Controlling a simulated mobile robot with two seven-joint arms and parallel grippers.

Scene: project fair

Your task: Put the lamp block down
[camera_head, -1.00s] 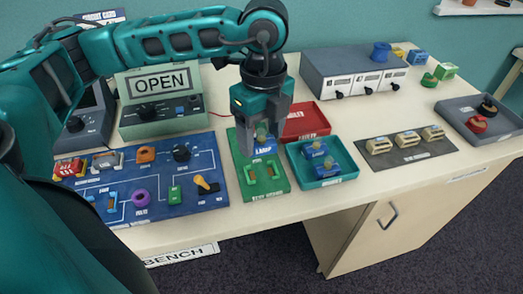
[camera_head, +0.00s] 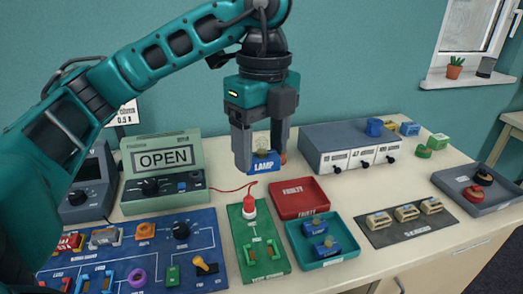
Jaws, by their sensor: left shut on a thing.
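My left gripper (camera_head: 262,150) is shut on a lamp block (camera_head: 263,163), blue with a white LAMP label and a clear bulb on top. It holds the block upright in the air, in front of the grey drawer unit. The red tray labelled FAULTY (camera_head: 299,213) looks empty. The teal tray (camera_head: 340,258) beside it holds two blue blocks (camera_head: 326,248). My right gripper is out of view.
A meter reading OPEN (camera_head: 164,160) stands at the back left, with a red wire running toward the board. A blue panel (camera_head: 205,235) with several parts fills the left. The grey drawer unit (camera_head: 325,134) and a dark mat (camera_head: 385,235) with several cream pieces are on the right.

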